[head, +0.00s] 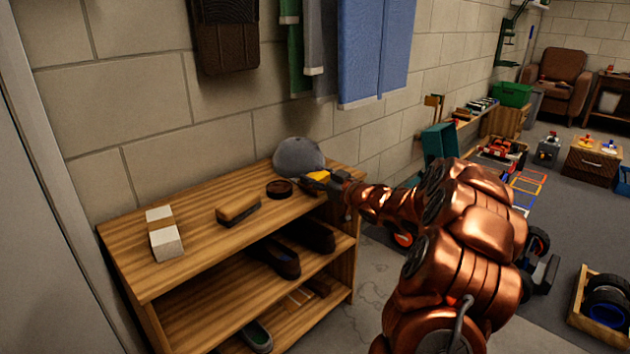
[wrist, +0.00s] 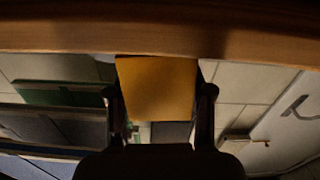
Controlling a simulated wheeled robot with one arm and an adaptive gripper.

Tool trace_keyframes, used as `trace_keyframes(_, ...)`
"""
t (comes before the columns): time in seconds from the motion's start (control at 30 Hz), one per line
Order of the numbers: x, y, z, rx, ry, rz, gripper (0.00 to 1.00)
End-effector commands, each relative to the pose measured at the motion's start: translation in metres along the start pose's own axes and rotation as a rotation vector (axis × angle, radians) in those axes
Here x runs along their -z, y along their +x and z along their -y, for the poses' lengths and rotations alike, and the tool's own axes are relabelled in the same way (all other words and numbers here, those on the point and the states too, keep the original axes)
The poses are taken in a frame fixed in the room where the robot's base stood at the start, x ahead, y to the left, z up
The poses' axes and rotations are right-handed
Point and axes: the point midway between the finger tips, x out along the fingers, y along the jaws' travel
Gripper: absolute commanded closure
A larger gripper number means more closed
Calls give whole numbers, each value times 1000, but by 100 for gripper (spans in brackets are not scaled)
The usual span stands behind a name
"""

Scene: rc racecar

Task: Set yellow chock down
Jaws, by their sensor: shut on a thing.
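The yellow chock (wrist: 156,88) is between the two fingers of my gripper (wrist: 160,105) in the wrist view. My gripper is shut on it. In the head view a small part of the yellow chock (head: 319,176) shows at the tip of my gripper (head: 318,183), over the right end of the top of a wooden shelf (head: 190,225). A wooden surface crosses the top of the wrist view, close to the chock's end. I cannot tell whether the chock touches the wood.
A grey rounded cap (head: 298,156) lies just behind the chock. A dark round tin (head: 279,188), a brush (head: 238,209) and a white banded bundle (head: 163,233) lie further left on the top. Shoes (head: 275,257) stand on the shelf below. Cloths (head: 375,50) hang above.

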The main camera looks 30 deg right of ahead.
Motion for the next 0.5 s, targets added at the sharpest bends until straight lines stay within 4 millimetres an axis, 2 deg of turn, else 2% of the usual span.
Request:
trace_keyframes(0.43, -3, 0, 0, 0, -2, -2, 93)
trace_keyframes(0.47, -3, 0, 0, 0, -3, -3, 47)
trace_keyframes(0.5, -3, 0, 0, 0, -3, -3, 43)
